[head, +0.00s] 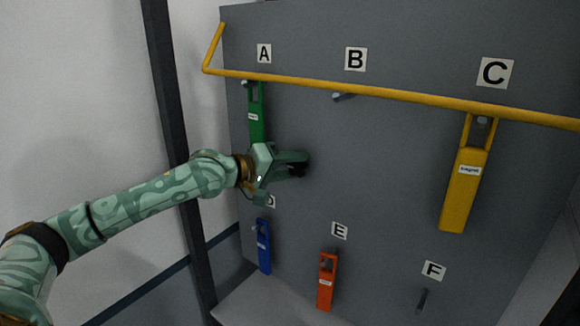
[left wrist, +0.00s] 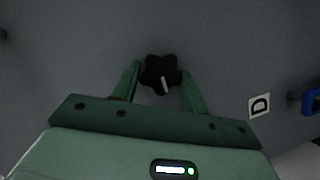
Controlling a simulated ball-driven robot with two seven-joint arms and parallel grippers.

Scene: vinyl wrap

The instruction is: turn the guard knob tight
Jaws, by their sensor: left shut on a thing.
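The guard knob (left wrist: 158,72) is a black lobed knob with a white mark, on the grey panel in the left wrist view. My left gripper (left wrist: 160,84) has one finger on each side of it and is shut on it. In the head view my left gripper (head: 300,164) reaches the panel between the green tool and the row below. The knob (head: 297,170) shows there only as a dark patch, mostly hidden by the fingers. My right gripper is not in view.
A yellow rail (head: 390,94) crosses the panel (head: 380,170) above my gripper. Green (head: 257,120), yellow (head: 464,190), blue (head: 263,250) and orange (head: 326,285) tools hang at lettered places. Bare pegs show at B (head: 343,97) and F (head: 422,300). A dark post (head: 170,90) stands left.

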